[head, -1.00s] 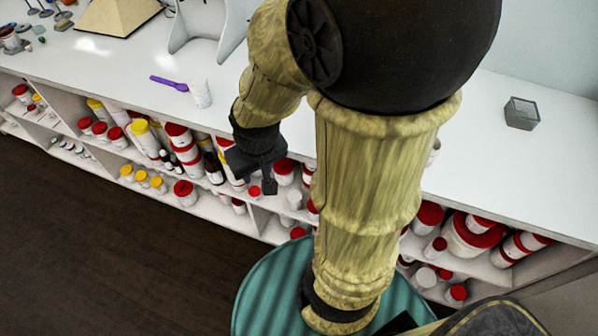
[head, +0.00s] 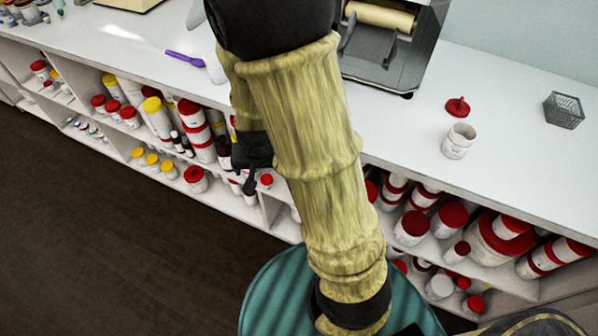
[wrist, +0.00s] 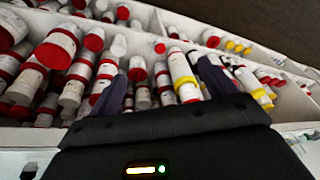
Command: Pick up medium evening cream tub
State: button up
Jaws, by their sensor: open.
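I cannot tell which container is the medium evening cream tub; the labels are too small to read. Candidates include several white tubs with red lids on the shelf, one of them (head: 412,227) at the right of the arm in the head view. An open white tub (head: 459,141) stands on the counter beside a loose red lid (head: 457,107). My gripper (head: 250,183) is in front of the shelves, partly hidden by my arm. In the wrist view my gripper (wrist: 165,85) is open and empty, its two dark fingers apart, facing shelves packed with white containers.
The white counter (head: 510,120) runs above the shelves. It carries a grey machine (head: 385,50), a wire mesh cup (head: 563,110), a purple spoon (head: 185,58) and a white cup (head: 216,70). Yellow-lidded containers (head: 155,115) stand at left. The dark floor (head: 100,240) is clear.

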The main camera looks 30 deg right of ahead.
jog(key=w+d+f+m+t+h+b, duration=0.1)
jog(key=w+d+f+m+h+b, duration=0.1)
jog(key=f+b, duration=0.3)
jog(key=w+d+f+m+t+h+b, duration=0.2)
jog(key=w+f+h+b, duration=0.2)
jog(key=f, duration=0.9)
jog(key=w+d+f+m+t+h+b, duration=0.2)
jog(key=w+f+h+b, duration=0.2)
jog(key=f+b, duration=0.4)
jog(key=shift+d+f+h, duration=0.25)
jog(key=shift+f+h, duration=0.05)
jog(key=shift+f, duration=0.45)
jog(key=shift+d, duration=0.1)
jog(key=b+x, duration=0.3)
jog(key=x, duration=0.9)
jog(key=shift+w+f+b, duration=0.1)
jog(key=shift+f+b, duration=0.05)
jog(key=shift+b, duration=0.2)
